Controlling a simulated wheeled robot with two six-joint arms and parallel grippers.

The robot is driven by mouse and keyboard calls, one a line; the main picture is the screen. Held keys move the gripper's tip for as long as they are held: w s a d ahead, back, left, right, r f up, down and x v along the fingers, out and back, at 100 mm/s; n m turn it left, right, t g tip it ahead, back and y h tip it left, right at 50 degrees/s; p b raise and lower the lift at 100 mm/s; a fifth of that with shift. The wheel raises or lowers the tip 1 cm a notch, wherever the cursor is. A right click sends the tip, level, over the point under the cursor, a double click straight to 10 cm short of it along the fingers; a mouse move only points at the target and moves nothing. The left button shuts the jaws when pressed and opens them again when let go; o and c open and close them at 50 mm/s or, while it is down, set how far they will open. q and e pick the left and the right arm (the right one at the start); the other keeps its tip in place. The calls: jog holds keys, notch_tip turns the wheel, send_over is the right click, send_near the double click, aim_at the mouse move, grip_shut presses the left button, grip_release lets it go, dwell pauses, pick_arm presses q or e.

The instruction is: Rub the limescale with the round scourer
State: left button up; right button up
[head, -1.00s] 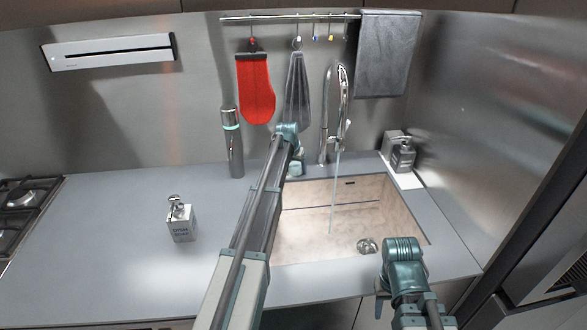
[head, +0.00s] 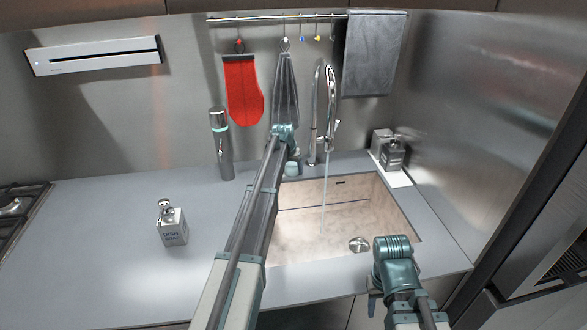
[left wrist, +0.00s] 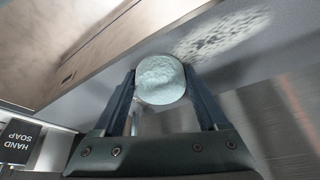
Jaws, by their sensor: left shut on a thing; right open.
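The round scourer (left wrist: 160,80) is a pale green disc between the fingers of my left gripper (left wrist: 157,92), which is shut on it. In the head view my left gripper (head: 291,166) reaches over the counter strip behind the sink, left of the tap. The limescale (left wrist: 222,36) is a pale, speckled patch on the grey counter in the left wrist view, just beyond the scourer and up to the right. I cannot tell whether the scourer touches the counter. I cannot make out the patch in the head view. My right gripper (head: 373,302) is open and empty at the sink's front edge.
Water runs from the tap (head: 330,100) into the sink (head: 300,245). A dark bottle (head: 221,150) stands left of my left gripper; soap dispensers stand on the left counter (head: 172,227) and right of the tap (head: 392,155). A red mitt (head: 242,90) and towels hang behind.

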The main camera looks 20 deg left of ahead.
pick_arm(q)
jog(key=shift+s+a, duration=0.5)
jog(key=shift+a, duration=0.4)
jog(key=shift+s+a, duration=0.55)
jog(key=shift+a, duration=0.3)
jog(key=shift+s+a, duration=0.5)
jog(key=shift+a, duration=0.4)
jog(key=shift+a, duration=0.1)
jog(key=shift+s+a, duration=0.45)
jog(key=shift+a, duration=0.3)
jog(key=shift+s+a, duration=0.4)
jog(key=shift+a, duration=0.3)
jog(key=shift+s+a+f, duration=0.1)
jog(key=shift+s+a, duration=0.35)
jog(key=shift+a, duration=0.25)
jog(key=shift+s+a, duration=0.45)
jog(key=shift+a, duration=0.25)
jog(key=shift+a+r+p, duration=0.15)
jog(key=shift+r+p, duration=0.25)
jog(key=shift+r, duration=0.05)
notch_tip(320, 180, up, 5)
jog(key=p, duration=0.5)
jog(key=shift+w, duration=0.1)
